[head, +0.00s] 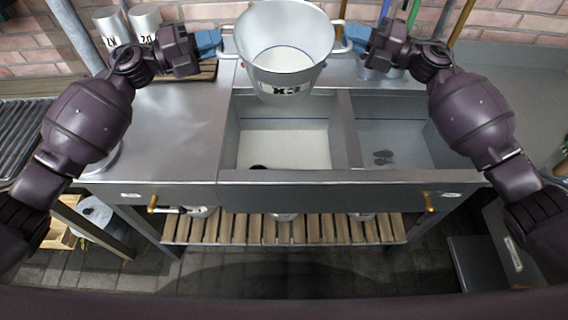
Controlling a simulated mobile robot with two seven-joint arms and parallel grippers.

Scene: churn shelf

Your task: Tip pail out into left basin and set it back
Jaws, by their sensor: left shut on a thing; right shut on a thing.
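The metal pail (318,75) is held up in the middle of the head view, above the back of the left basin (285,145). It looks near upright, its mouth facing me, with white contents inside. My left gripper (222,45) is shut on the handle at the pail's left side. My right gripper (350,42) is shut on the handle at its right side. The left basin has a white bottom with a dark round spot near its front edge. The pail hides the basin's back edge.
The right basin (400,135) has a dark drain mark. Labelled metal cans (146,24) stand at the back left. A bare metal counter (165,130) lies left of the basins.

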